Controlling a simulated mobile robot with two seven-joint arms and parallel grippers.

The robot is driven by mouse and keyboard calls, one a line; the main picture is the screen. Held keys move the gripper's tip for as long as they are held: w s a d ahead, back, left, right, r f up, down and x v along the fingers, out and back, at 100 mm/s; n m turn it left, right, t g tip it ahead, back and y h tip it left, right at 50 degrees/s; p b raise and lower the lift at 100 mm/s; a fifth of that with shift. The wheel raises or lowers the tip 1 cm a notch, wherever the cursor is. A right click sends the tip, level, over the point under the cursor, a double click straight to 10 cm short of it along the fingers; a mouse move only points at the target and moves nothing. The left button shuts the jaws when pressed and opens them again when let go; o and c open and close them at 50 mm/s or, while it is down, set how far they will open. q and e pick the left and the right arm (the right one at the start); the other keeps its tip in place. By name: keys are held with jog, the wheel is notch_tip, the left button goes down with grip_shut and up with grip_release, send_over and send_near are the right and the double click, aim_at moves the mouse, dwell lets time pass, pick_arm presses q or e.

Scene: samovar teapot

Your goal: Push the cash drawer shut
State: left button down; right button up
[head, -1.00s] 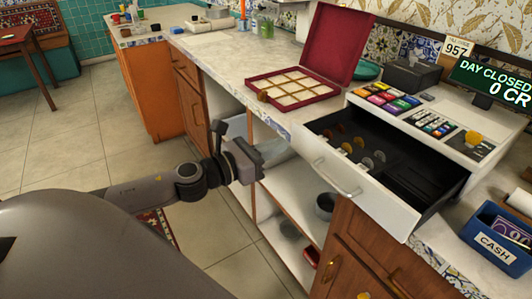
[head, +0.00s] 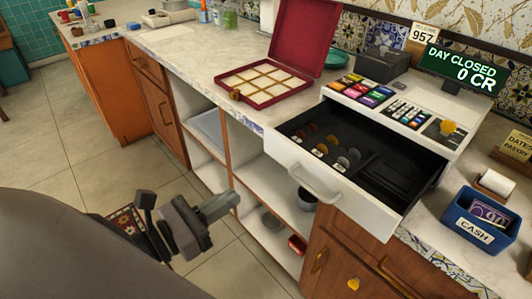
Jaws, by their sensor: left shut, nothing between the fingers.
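The cash drawer (head: 372,212) is white with a dark inside and stands pulled out from the white cash register (head: 412,112). Its front bears a pale bar handle (head: 316,185). Several coins lie in its left compartments; the dark right part looks empty. My left gripper (head: 232,201) is shut and empty. In the picture it is left of the drawer front and lower, apart from it, over the open shelves. My right gripper is not in view.
An open red box (head: 262,97) with a gridded inside stands on the counter left of the register. A blue cash box (head: 488,237) stands on the counter at the right. Below are open shelves (head: 262,185) and a wooden cabinet (head: 340,255).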

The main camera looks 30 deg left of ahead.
pick_arm(q)
jog(key=s, duration=0.1)
jog(key=p, duration=0.2)
send_near(288, 160)
jog(key=shift+x, duration=3.45)
jog(key=shift+w, duration=0.1)
